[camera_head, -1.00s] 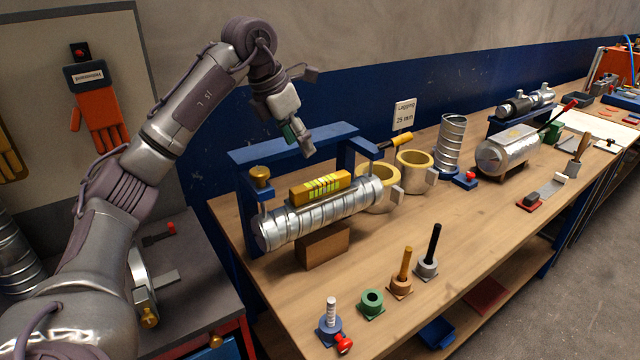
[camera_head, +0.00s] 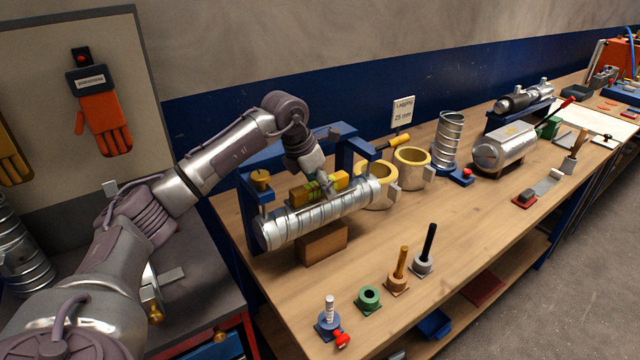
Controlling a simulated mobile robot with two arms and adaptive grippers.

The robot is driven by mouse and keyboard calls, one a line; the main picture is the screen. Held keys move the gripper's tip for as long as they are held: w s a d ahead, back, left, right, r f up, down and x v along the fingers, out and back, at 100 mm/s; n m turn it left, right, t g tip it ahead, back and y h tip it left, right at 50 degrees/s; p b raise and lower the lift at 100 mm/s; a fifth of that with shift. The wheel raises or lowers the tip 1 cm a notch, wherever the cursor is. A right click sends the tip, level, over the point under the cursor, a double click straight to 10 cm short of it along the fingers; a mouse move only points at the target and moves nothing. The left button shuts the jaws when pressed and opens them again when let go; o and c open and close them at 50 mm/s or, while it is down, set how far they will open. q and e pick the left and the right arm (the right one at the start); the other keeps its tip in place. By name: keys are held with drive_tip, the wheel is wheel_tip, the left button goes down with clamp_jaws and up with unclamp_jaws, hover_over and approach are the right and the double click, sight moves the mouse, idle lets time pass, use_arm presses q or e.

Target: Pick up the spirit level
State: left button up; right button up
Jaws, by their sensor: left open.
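The spirit level (camera_head: 303,193) is a short yellow bar with greenish marks. It lies along the top of the silver spiral duct (camera_head: 320,215), which rests on a brown wooden block (camera_head: 322,244) under a blue frame. My left gripper (camera_head: 325,187) is open and comes down from above at the middle of the level. It hides part of the level, and I cannot tell whether its fingers touch it. My right gripper is not in view.
The blue frame (camera_head: 262,157) stands close behind my left gripper, with a brass knob (camera_head: 261,180) at its left. Yellow-lined rings (camera_head: 412,168) stand right of the duct. Several small tools stand along the front edge.

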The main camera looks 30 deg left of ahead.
use_arm(q)
clamp_jaws()
idle(0.3)
drive_tip(key=shift+r, duration=0.2)
